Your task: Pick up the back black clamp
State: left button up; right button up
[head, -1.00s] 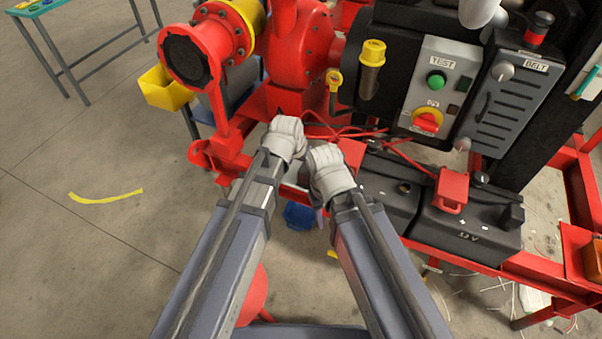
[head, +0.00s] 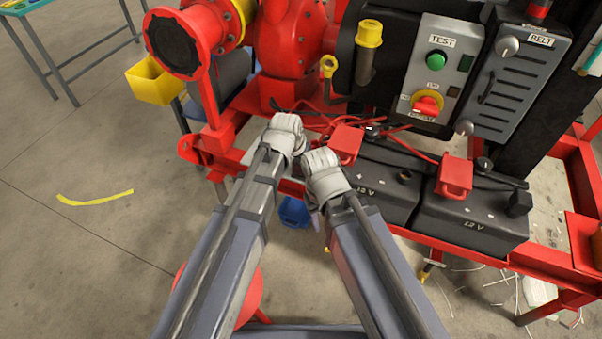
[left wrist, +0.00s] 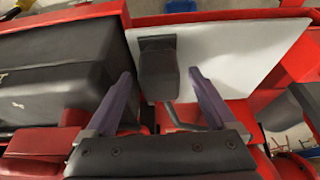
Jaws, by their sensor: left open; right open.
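A dark grey-black block (left wrist: 159,72), which looks like a black clamp, sits between the two purple fingers of my left gripper (left wrist: 160,84) in the left wrist view. The fingers are spread with a gap on both sides of it. Whether it is the back clamp is not certain. In the head view, my left gripper (head: 285,133) is beside the red frame, its fingers hidden. My right gripper (head: 322,172) is close by on the right, its fingers mostly hidden. Red clamps (head: 454,177) sit on the black batteries (head: 470,221). A small black piece (head: 518,204) is at the right battery's corner.
The red pump (head: 300,45) stands behind my grippers. A control panel (head: 436,75) with a green button and red switch is at the back right. A red frame (head: 560,290) surrounds the batteries. Open floor (head: 90,240) lies to the left.

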pick_arm(q)
jog(key=shift+w+f, duration=0.15)
jog(key=shift+f, duration=0.4)
jog(key=shift+r, duration=0.1)
grip_shut()
